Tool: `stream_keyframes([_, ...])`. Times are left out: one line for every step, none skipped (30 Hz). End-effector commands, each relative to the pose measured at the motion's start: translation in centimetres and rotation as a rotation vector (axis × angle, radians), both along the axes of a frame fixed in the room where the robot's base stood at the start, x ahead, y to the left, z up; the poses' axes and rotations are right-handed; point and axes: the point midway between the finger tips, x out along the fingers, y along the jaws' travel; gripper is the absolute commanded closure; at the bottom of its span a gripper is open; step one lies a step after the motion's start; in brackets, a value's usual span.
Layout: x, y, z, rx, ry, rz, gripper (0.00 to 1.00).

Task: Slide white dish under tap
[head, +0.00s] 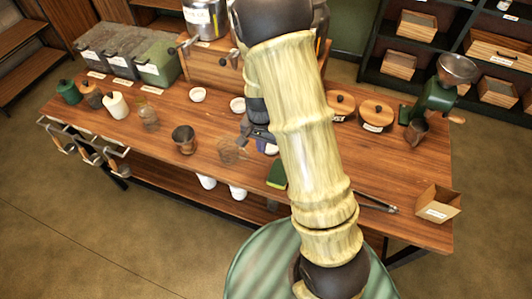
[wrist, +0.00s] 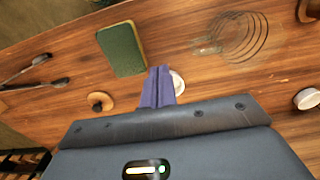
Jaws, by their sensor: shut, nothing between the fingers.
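My gripper (wrist: 160,72) points down over the wooden table, its purple fingers together and empty. In the head view, the gripper (head: 264,146) is partly hidden behind my pale arm. A small white dish (wrist: 178,84) lies right beside the fingertips, partly covered by them; I cannot tell whether they touch. Two more small white dishes, one left (head: 197,95) and one right (head: 238,104), stand farther back on the table. A metal urn (head: 204,20) stands on a wooden box at the back.
Tongs (head: 376,203) and a small open box (head: 434,203) are at the right. Lidded wooden jars (head: 376,115) stand behind my arm.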

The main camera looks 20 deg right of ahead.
Motion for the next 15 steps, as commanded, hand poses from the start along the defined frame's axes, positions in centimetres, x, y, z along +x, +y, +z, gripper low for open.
stream_keyframes([0.0, 0.0, -0.1, 0.0, 0.0, 0.0, 1.0])
stream_keyframes([0.0, 0.0, -0.2, 0.0, 0.001, 0.0, 1.0])
stream_keyframes([0.0, 0.0, -0.3, 0.0, 0.001, 0.0, 1.0])
stream_keyframes([0.0, 0.0, -0.5, 0.0, 0.002, 0.0, 1.0])
stream_keyframes([0.0, 0.0, -0.7, 0.0, 0.002, 0.0, 1.0])
stream_keyframes([-0.1, 0.0, -1.1, 0.0, 0.003, 0.0, 1.0])
stream_keyframes([-0.1, 0.0, -1.4, 0.0, 0.003, 0.0, 1.0])
stream_keyframes([-0.1, 0.0, -1.8, 0.0, 0.004, 0.0, 1.0])
stream_keyframes([-0.1, 0.0, -2.3, 0.001, 0.004, 0.0, 1.0])
stream_keyframes([-0.1, 0.0, -2.7, 0.001, 0.004, 0.0, 1.0])
stream_keyframes([-0.1, -0.1, -3.2, 0.0, 0.005, 0.0, 1.0])
stream_keyframes([-0.1, -0.1, -3.7, -0.001, 0.004, 0.001, 1.0])
stream_keyframes([-0.1, -0.1, -4.2, 0.0, 0.005, 0.001, 1.0])
stream_keyframes([-0.1, 0.0, -4.6, 0.0, 0.005, 0.002, 1.0])
stream_keyframes([-0.1, 0.0, -5.3, 0.001, 0.004, 0.001, 1.0])
